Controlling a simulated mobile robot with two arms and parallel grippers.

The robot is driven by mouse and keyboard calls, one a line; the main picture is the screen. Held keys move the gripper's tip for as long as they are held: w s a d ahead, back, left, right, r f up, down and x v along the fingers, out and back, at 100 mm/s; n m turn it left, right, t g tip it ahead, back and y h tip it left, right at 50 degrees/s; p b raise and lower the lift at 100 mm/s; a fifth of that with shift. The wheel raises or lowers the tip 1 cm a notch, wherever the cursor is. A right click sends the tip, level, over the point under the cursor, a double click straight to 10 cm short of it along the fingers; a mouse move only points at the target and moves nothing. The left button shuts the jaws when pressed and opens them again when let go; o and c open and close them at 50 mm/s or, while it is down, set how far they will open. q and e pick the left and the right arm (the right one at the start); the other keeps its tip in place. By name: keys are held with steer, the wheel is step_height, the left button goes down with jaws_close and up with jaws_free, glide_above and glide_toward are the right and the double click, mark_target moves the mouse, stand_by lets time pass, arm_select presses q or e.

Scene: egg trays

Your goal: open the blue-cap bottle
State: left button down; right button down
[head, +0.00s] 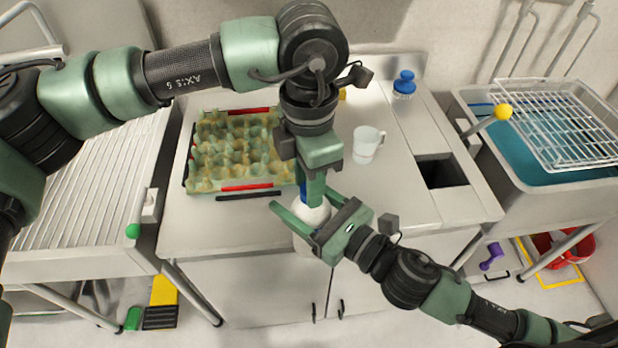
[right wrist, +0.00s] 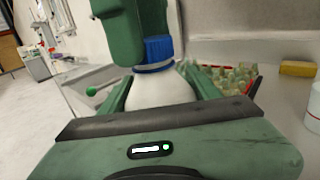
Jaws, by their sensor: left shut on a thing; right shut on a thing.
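A white bottle (head: 309,216) with a blue cap (head: 302,188) is held upright in front of the counter's front edge. In the right wrist view its rounded white body (right wrist: 160,92) and ribbed blue cap (right wrist: 158,50) show clearly. The cap sits on the neck, with a blue ring below it. My right gripper (head: 302,199) is shut around the body, one finger on each side. My left gripper (head: 315,188) reaches down from above and is shut on the cap, partly hiding it.
An egg tray (head: 190,186) lies left on the counter. A white mug (head: 366,146) stands to the right, with a blue brush-like item (head: 403,86) behind it. A square opening (head: 441,171) and a sink with a wire rack (head: 570,120) are further right.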

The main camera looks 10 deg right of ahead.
arm_select(q)
steer(key=n, duration=0.6)
steer(key=shift+r+n, duration=0.1)
steer(key=shift+n, duration=0.2)
arm_select(e)
steer(key=shift+s+a+r, duration=0.15)
steer(key=shift+a, duration=0.05)
arm_select(q)
steer(key=n, duration=1.2)
steer(key=shift+d, duration=0.1)
steer(key=n, duration=0.5)
arm_select(e)
steer(key=shift+d, duration=0.1)
arm_select(q)
steer(key=shift+r, duration=0.15)
arm_select(e)
steer(key=shift+d, duration=0.1)
arm_select(q)
steer(key=shift+r, duration=0.45)
steer(key=shift+s+d+r, duration=0.15)
steer(key=shift+r, duration=0.4)
